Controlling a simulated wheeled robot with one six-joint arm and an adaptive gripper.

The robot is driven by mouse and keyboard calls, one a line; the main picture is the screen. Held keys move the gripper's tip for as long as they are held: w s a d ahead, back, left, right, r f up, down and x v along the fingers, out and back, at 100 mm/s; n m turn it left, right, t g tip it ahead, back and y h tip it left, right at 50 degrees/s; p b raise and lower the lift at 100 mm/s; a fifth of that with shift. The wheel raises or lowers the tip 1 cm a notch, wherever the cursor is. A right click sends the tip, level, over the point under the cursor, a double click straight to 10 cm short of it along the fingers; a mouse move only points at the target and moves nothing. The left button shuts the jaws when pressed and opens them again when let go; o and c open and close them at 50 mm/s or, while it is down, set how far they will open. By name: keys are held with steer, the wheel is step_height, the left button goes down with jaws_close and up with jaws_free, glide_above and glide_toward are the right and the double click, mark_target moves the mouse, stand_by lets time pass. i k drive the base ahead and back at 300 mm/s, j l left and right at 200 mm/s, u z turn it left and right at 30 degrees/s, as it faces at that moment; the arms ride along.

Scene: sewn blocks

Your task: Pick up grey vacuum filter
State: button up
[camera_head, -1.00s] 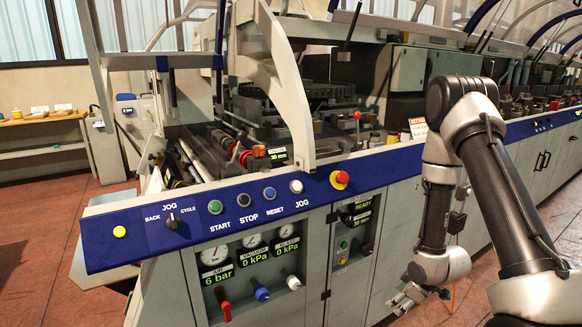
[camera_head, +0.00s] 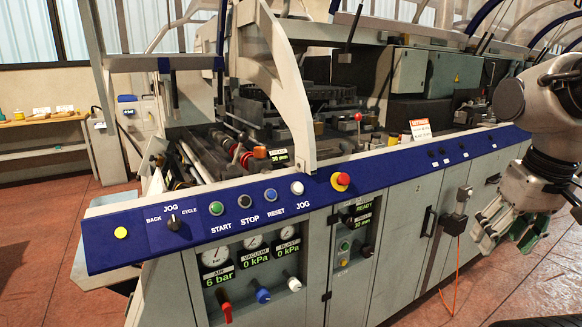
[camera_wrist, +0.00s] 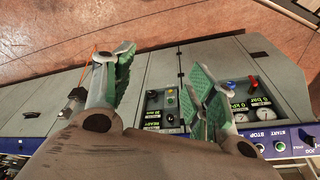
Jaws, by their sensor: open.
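I cannot pick out the grey vacuum filter with certainty in either view. My gripper (camera_head: 508,232) is at the right edge of the head view, in front of the machine's cabinet doors, with its fingers pointing down and to the left. In the wrist view my gripper (camera_wrist: 160,68) has its green-lined fingers spread wide apart, with nothing between them. The cabinet front and the red floor show beyond them.
The blue control panel (camera_head: 330,205) juts out along the machine. Red floor (camera_head: 475,290) in front is open.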

mark_target(376, 138)
steer(key=i+l+u, duration=0.1)
steer(key=i+l, duration=0.2)
steer(key=i+l+u, duration=0.1)
steer(key=i+l, duration=0.45)
steer(key=l, duration=0.15)
steer(key=i+l+u, duration=0.15)
steer(key=i+l, duration=0.15)
steer(key=i+l+u, duration=0.1)
steer(key=i+l, duration=0.15)
steer(key=l, duration=0.15)
steer(key=i+l+u, duration=0.1)
steer(key=l, duration=0.3)
steer(key=i+l+u, duration=0.1)
steer(key=i+l, duration=0.25)
steer(key=l, duration=0.1)
